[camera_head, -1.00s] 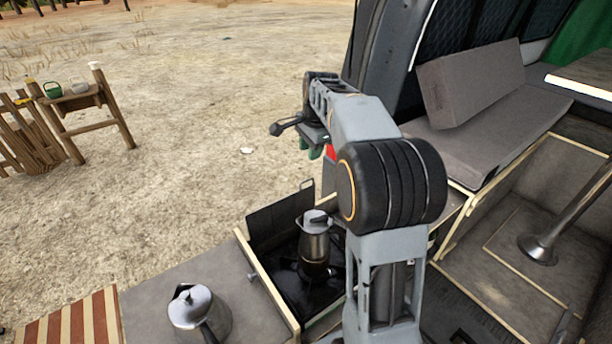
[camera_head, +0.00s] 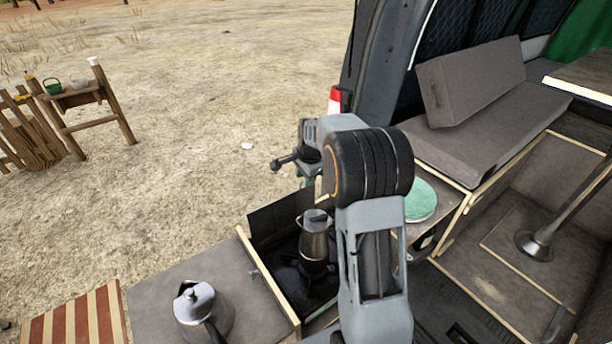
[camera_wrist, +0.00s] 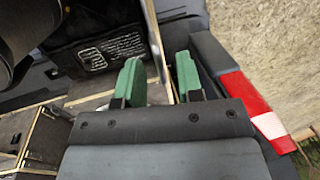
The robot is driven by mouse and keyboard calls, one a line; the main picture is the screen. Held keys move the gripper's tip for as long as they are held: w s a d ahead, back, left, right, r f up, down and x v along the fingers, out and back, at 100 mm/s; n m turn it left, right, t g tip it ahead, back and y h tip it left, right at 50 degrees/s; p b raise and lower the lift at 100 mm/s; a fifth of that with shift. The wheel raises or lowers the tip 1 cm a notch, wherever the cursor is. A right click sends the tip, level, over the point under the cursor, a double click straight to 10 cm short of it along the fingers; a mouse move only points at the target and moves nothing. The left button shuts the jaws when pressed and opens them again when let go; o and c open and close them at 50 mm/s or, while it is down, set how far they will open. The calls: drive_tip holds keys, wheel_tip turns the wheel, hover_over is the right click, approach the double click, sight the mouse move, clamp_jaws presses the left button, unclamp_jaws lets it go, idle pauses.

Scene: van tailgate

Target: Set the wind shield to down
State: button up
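The wind shield (camera_head: 275,221) is a dark panel standing upright along the far side of the stove drawer (camera_head: 270,285). A metal coffee pot (camera_head: 314,245) stands on the stove in front of it. My gripper (camera_head: 305,180) is above and beyond the shield's right end, apart from it as far as I can see. In the wrist view its two green fingers (camera_wrist: 160,72) are apart with nothing between them. A black panel with white print (camera_wrist: 112,50) lies beyond the fingers there; I cannot tell surely whether it is the shield.
A kettle (camera_head: 200,308) stands on the grey counter (camera_head: 150,295) left of the drawer. A round teal item (camera_head: 421,200) lies right of my arm. The van's bench (camera_head: 490,130) and a red-white tail light (camera_head: 334,100) are behind. Open sandy ground lies left.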

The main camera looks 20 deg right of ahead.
sight(305, 205)
clamp_jaws()
idle(0.4)
wheel_tip(305, 205, down, 12)
drive_tip(key=b, duration=0.9)
drive_tip(key=shift+s+f, duration=0.1)
drive_tip(key=shift+f, duration=0.15)
drive_tip(key=shift+c, duration=0.9)
unclamp_jaws()
drive_tip(key=shift+o, duration=0.9)
